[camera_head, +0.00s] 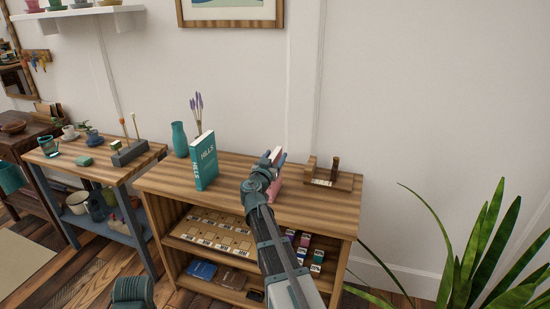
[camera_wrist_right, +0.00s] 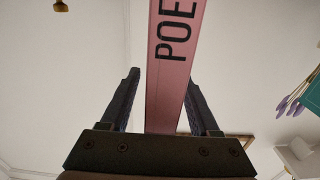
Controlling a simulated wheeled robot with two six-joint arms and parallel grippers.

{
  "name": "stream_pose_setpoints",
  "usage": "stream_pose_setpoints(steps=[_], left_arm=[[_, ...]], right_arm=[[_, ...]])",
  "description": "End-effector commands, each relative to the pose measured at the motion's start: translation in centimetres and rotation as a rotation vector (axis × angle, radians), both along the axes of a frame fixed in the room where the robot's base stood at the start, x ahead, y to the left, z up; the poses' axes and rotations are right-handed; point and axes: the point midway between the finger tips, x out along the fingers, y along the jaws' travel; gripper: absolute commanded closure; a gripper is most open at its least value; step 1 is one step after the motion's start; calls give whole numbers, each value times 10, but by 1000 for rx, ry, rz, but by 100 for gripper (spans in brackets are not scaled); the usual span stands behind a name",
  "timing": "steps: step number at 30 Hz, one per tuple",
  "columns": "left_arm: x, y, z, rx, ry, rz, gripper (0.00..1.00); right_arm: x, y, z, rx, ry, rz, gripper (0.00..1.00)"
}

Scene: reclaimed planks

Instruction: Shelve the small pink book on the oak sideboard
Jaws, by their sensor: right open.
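The small pink book (camera_head: 280,168) stands on top of the oak sideboard (camera_head: 232,188), partly hidden behind my right gripper in the head view. My right gripper (camera_head: 271,157) is at the book, with its arm reaching over the sideboard's front. In the right wrist view, the pink book (camera_wrist_right: 172,70) shows its spine lettered "POE" between the two fingers of the open gripper (camera_wrist_right: 162,95). Small gaps show beside the book. My left gripper is not in view.
A plant (camera_head: 480,250) rises at right. Bare top lies between the teal book and my gripper.

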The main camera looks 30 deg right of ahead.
Motion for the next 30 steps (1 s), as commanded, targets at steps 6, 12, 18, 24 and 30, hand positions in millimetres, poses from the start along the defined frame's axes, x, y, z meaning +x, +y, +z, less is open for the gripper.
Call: stream_pose_setpoints(steps=[6,12,18,24,30], left_arm=[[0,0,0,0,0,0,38],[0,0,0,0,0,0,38],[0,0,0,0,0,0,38],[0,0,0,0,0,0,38],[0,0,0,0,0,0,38]], right_arm=[[-6,6,0,0,0,1,38],[-32,35,0,0,0,3,38],[-60,68,0,0,0,3,38],[-80,92,0,0,0,2,38],[-89,104,0,0,0,1,38]])
